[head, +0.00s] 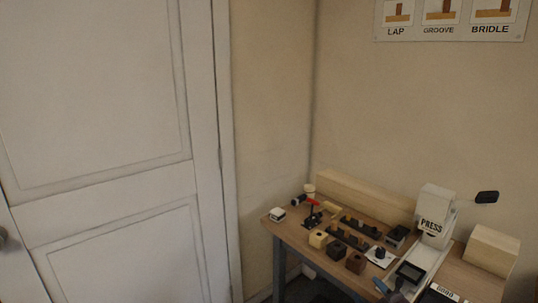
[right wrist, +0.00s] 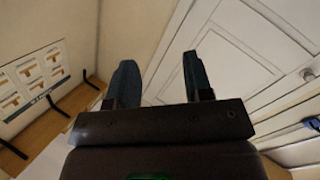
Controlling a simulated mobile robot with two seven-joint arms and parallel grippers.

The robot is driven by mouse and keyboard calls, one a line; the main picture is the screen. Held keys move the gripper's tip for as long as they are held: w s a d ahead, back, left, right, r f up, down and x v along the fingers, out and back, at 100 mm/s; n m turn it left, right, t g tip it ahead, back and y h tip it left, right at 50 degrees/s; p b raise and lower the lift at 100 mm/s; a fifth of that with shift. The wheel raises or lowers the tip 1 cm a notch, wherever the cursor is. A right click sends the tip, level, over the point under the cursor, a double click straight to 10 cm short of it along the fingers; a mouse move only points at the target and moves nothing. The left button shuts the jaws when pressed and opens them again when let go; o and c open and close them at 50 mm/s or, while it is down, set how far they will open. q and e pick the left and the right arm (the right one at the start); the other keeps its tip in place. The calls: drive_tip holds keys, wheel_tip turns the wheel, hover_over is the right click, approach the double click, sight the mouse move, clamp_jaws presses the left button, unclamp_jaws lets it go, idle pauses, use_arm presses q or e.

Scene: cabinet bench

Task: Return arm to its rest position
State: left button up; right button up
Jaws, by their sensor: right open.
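My right gripper (right wrist: 158,78) shows in the right wrist view with its two dark fingers apart and nothing between them. It is raised and tilted, with a pale wall and a white panelled door (right wrist: 225,50) beyond the fingers. In the head view I cannot clearly make out either gripper. My left gripper is not seen. The bench (head: 283,232) stands at the lower right of the head view, with the white press (head: 434,212) on it.
Small wooden blocks (head: 337,249), dark racks and a red-handled clamp (head: 313,203) crowd the bench. A long pale beam (head: 365,200) lies at the back, and a pale block (head: 492,250) stands at right. A white door (head: 100,100) fills the left.

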use_arm(q)
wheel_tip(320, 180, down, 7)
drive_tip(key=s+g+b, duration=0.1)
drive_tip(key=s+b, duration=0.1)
drive_tip(key=b, duration=0.1)
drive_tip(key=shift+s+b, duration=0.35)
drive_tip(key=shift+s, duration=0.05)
use_arm(e)
drive_tip(key=s+d+f+m+g+h, duration=0.2)
drive_tip(key=s+f+m+g, duration=0.1)
drive_tip(key=s+f, duration=0.8)
drive_tip(key=s+d+f+m+g+h, duration=0.2)
drive_tip(key=s+f+m, duration=0.3)
drive_tip(key=s+f, duration=0.6)
wheel_tip(320, 180, down, 3)
drive_tip(key=shift+s+d+m+g+h, duration=0.3)
drive_tip(key=shift+d+g+h, duration=0.15)
drive_tip(key=shift+d, duration=0.4)
